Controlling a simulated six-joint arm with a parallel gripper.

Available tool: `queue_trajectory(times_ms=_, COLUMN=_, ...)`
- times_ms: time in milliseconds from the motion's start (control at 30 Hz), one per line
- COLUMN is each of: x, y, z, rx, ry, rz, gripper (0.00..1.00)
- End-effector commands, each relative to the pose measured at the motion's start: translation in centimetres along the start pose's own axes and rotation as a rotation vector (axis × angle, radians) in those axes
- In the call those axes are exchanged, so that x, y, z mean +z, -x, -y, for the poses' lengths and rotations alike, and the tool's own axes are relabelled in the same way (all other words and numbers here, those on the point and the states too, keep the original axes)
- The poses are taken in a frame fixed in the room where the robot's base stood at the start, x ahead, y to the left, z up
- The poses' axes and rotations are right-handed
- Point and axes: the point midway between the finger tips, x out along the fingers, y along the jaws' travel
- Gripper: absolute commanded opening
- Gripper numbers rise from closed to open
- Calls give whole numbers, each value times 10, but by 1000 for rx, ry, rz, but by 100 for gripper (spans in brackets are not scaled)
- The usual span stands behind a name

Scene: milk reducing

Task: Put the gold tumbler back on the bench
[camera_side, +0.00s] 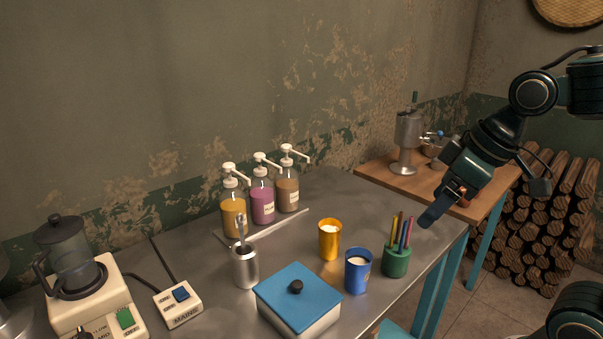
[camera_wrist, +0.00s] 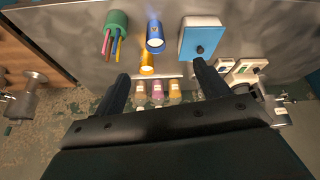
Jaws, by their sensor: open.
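The gold tumbler (camera_side: 329,240) stands upright on the grey metal bench (camera_side: 215,300), with a pale content near its rim. It also shows in the wrist view (camera_wrist: 147,63), apart from my fingers. The blue tumbler (camera_side: 357,271) stands close to its right and nearer the side camera. My gripper (camera_side: 436,210) is up and to the right of the gold tumbler, above the bench's right end. In the wrist view my gripper (camera_wrist: 158,82) has its two dark fingers wide apart with nothing held between them.
A green pen cup (camera_side: 396,261) stands right of the blue tumbler. A blue-lidded box (camera_side: 300,296) and a metal cup (camera_side: 245,266) stand to the left. Several pump bottles (camera_side: 262,202) stand behind. A wooden table (camera_side: 428,183) with a metal device is beyond.

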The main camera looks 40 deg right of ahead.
Motion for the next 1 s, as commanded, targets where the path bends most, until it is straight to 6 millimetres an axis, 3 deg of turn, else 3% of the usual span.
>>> queue_trajectory(times_ms=200, x=38, y=15, z=8, rx=40, ry=-129, rz=-34, gripper=74)
queue_trajectory(times_ms=400, x=55, y=19, z=9, rx=55, ry=-196, rz=-48, gripper=74)
queue_trajectory(times_ms=1000, x=58, y=19, z=9, rx=57, ry=-207, rz=-48, gripper=74)
